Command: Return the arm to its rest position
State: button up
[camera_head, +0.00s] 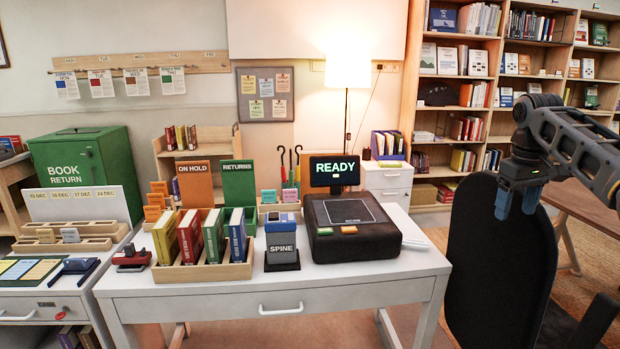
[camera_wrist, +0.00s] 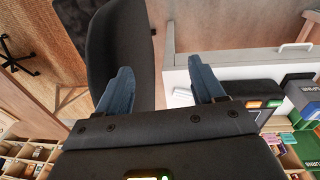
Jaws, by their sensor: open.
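My gripper (camera_head: 518,200) is at the right of the head view, raised above the right end of the desk and in front of a black chair. Its two blue fingers point down, stand apart and hold nothing. My dark arm reaches in from the right edge. In the wrist view my gripper (camera_wrist: 165,90) shows both blue fingers spread, with the dark chair (camera_wrist: 120,45) behind the left finger and the white desk (camera_wrist: 245,75) behind the right one. Nothing lies between the fingertips.
The black chair (camera_head: 490,265) stands close below my gripper. The white desk (camera_head: 350,275) carries a black pad device (camera_head: 350,212), a READY screen (camera_head: 334,171), a SPINE block (camera_head: 281,245) and a wooden rack (camera_head: 205,272) of books. Bookshelves (camera_head: 456,120) stand behind.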

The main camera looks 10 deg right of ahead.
jog(key=a+f+n+t+y, duration=0.2)
jog(key=a+f+t, duration=0.1)
jog(key=a+f, duration=1.8)
jog(key=s+a+f+m+t+y, duration=0.2)
jog(key=s+a+f+t, duration=0.2)
jog(key=s+a+f, duration=1.1)
jog(key=s+a+r+m+t+h, duration=0.1)
jog(key=s+r+t, duration=0.1)
jog(key=s, duration=1)
jog(key=s+a+r+m+t+h, duration=0.1)
jog(key=s+r+t, duration=0.1)
jog(key=s, duration=0.9)
jog(key=s+d+r+t, duration=0.1)
jog(key=s+d+r, duration=0.2)
jog(key=s+r, duration=0.6)
jog(key=s+d+r+n+t+h, duration=0.1)
jog(key=s+d+r, duration=0.3)
jog(key=s+r, duration=0.5)
notch_tip(320, 180, up, 2)
jog(key=shift+s+n+t, duration=0.3)
jog(key=shift+s+t, duration=0.05)
jog(key=shift+t, duration=0.35)
